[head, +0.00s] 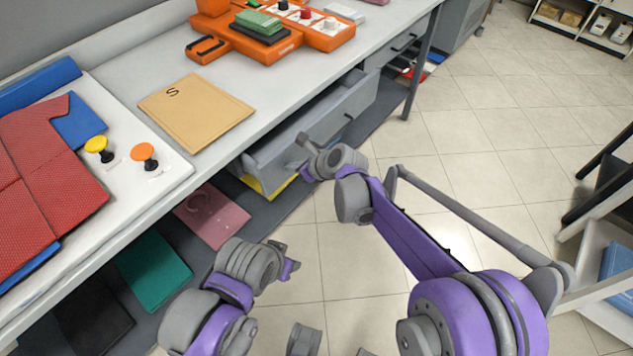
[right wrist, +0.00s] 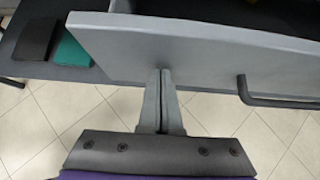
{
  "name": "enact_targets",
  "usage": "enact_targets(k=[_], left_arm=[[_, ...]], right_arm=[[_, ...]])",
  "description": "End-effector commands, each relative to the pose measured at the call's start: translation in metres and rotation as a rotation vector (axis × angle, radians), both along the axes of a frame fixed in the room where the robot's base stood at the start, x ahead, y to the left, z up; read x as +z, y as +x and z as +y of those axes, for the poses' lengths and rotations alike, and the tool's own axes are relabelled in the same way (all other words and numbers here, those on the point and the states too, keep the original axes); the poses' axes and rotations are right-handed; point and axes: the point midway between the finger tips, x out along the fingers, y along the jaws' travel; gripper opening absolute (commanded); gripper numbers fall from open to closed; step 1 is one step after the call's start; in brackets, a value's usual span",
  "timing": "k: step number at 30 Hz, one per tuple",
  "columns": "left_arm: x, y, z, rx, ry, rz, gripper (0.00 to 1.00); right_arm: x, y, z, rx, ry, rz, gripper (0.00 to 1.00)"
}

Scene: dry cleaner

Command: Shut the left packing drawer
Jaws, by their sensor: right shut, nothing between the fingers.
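The left packing drawer (head: 345,104) is a grey drawer under the long table, and it stands pulled out, with its inside partly showing. Its flat grey front (right wrist: 180,48) fills the upper part of the right wrist view, with a dark bar handle (right wrist: 275,100) at the right. My right gripper (head: 304,158) is at the near end of the drawer front. Its fingers (right wrist: 160,72) are shut and empty, with the tips at the front panel; I cannot tell whether they touch. My left gripper (head: 288,264) hangs lower, apart from the drawer, and its jaw opening is unclear.
Another drawer (head: 402,42) farther along looks shut. The tabletop holds a tan envelope (head: 195,110), orange equipment (head: 265,40) and red folded pieces (head: 45,180). Coloured flat items lie on the lower shelf (head: 290,207). The tiled floor (head: 470,130) in front is clear; a shelf unit stands right.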

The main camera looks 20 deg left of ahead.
Motion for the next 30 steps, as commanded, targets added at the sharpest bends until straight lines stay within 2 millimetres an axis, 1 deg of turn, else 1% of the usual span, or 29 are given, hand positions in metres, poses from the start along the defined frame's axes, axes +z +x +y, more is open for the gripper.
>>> enact_targets(k=[1, 3, 7, 12, 18, 30], left_arm=[[0.001, 0.000, 0.000, 0.000, 0.000, 0.000, 0.50], [0.001, 0.000, 0.000, 0.000, 0.000, -0.001, 0.50], [0.003, 0.000, 0.000, 0.000, 0.000, -0.001, 0.50], [0.005, 0.000, 0.000, 0.000, 0.000, -0.001, 0.50], [0.005, 0.000, 0.000, 0.000, 0.000, -0.002, 0.50], [0.006, 0.000, 0.000, 0.000, 0.000, -0.002, 0.50]], right_arm=[[0.000, 0.004, 0.014, 0.003, 0.001, -0.001, 0.00], [0.000, 0.009, 0.030, 0.003, 0.001, 0.000, 0.00], [0.000, 0.017, 0.055, 0.002, 0.001, 0.000, 0.00], [0.000, 0.025, 0.077, 0.001, 0.000, -0.001, 0.00], [0.000, 0.030, 0.090, 0.000, 0.001, 0.000, 0.00], [0.002, 0.031, 0.095, -0.002, 0.006, -0.002, 0.00]])
